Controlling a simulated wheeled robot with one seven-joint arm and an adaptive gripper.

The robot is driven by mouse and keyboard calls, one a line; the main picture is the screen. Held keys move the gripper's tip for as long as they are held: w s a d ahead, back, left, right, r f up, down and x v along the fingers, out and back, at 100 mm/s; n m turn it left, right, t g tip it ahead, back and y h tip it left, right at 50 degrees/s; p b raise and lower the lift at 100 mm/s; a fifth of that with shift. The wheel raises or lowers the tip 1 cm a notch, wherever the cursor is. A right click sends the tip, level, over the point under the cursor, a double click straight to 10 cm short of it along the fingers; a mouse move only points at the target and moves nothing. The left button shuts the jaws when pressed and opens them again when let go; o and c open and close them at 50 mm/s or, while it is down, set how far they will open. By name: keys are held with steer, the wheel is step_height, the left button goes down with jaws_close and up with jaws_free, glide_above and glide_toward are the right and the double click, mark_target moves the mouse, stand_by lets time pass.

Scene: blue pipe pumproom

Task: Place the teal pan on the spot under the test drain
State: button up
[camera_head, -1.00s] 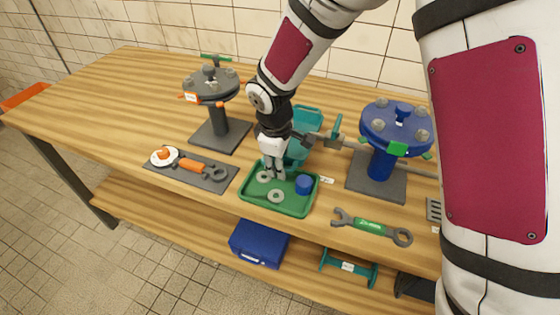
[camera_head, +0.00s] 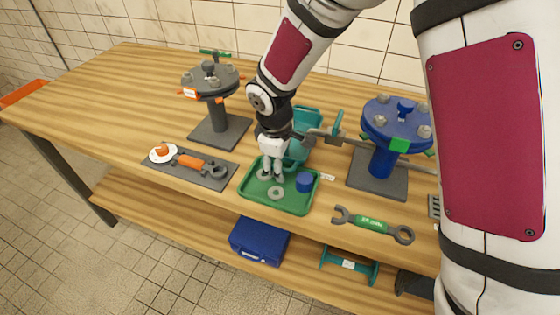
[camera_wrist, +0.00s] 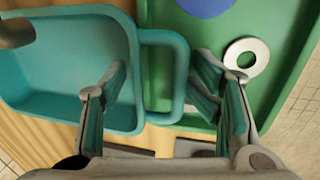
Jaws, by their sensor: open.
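The teal pan (camera_head: 307,119) sits on the bench behind my gripper (camera_head: 272,177), partly hidden by my arm. In the wrist view the pan (camera_wrist: 65,65) fills the left side, with its loop handle (camera_wrist: 181,75) toward the right. My open gripper (camera_wrist: 160,72) has one finger over the pan's inside and the other to the right of the handle. I cannot tell whether either finger touches it. The test drain pipe with a teal lever (camera_head: 337,124) runs beside the pan in the head view. The spot under the drain cannot be made out.
A green tray (camera_head: 285,207) with washers (camera_head: 276,193) and a blue cap (camera_head: 304,182) lies below my gripper. A blue flanged stand (camera_head: 381,165) is to the right, a grey one (camera_head: 219,118) to the left. A green-handled wrench (camera_head: 372,225) lies at the front edge.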

step_height(320, 180, up, 13)
steer(key=s, duration=0.2)
steer(key=shift+a+p, duration=0.4)
steer(key=shift+p, duration=0.05)
steer(key=shift+s, duration=0.1)
steer(key=s+d+r+m+t, duration=0.1)
steer(key=s+d+r+m, duration=0.3)
steer(key=d, duration=0.3)
steer(key=s+d+r+m, duration=0.2)
steer(key=s+d+r, duration=0.3)
steer(key=d+r, duration=0.1)
steer(key=s+d+m, duration=0.4)
steer(key=s, duration=0.3)
steer(key=s+d+r+m+t, duration=0.1)
steer(key=s+d+m, duration=0.3)
steer(key=s, duration=0.4)
steer(key=shift+y, duration=0.4)
steer(key=shift+s+d+r, duration=0.1)
